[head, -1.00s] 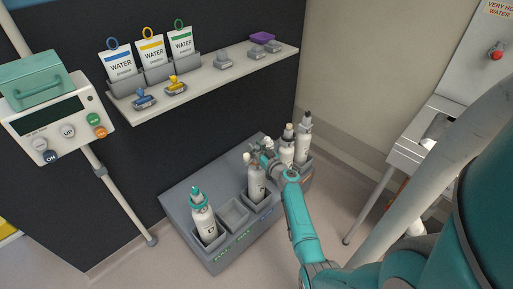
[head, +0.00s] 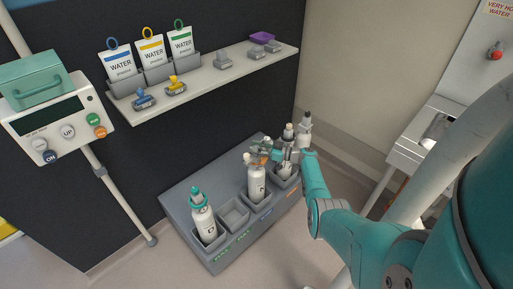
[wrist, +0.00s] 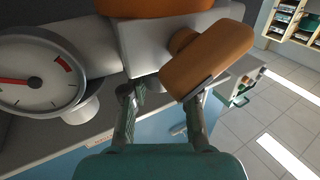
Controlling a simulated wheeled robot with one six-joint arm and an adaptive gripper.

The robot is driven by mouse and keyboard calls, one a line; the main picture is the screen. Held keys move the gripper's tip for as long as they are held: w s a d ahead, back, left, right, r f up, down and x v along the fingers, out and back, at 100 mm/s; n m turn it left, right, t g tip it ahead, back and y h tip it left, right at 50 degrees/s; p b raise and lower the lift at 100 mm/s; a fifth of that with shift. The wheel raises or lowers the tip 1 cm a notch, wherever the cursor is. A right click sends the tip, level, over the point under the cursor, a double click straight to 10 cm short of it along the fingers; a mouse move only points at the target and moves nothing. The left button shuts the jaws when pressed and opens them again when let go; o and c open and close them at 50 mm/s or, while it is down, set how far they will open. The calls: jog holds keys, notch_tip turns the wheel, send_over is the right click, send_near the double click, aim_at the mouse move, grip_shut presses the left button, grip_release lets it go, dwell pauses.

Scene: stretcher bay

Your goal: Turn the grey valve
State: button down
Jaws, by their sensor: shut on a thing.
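The grey bottle (head: 257,185) with a grey valve head and orange parts on top stands in the grey rack. In the wrist view the grey valve body (wrist: 155,45) fills the upper middle, with an orange handle (wrist: 205,58) tilted across it and a round gauge (wrist: 38,78) at left. My gripper (wrist: 162,100) comes from below, its fingers on either side of the handle's lower end, shut on it. In the head view my gripper (head: 272,152) is at the bottle's top, on its right side; its fingertips are too small to make out there.
The rack (head: 184,205) holds other bottles: a teal-topped one (head: 202,218) at left and two close behind my gripper at right. One compartment (head: 233,216) is empty. A shelf (head: 215,80) with water packs and small valves runs above. A metal table (head: 405,150) stands at right.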

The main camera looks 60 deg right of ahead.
jog(key=shift+n+y, duration=0.5)
jog(key=shift+y, duration=0.3)
jog(key=c, duration=1.1)
grip_release()
jog(key=shift+c, duration=0.2)
jog(key=shift+r, duration=5)
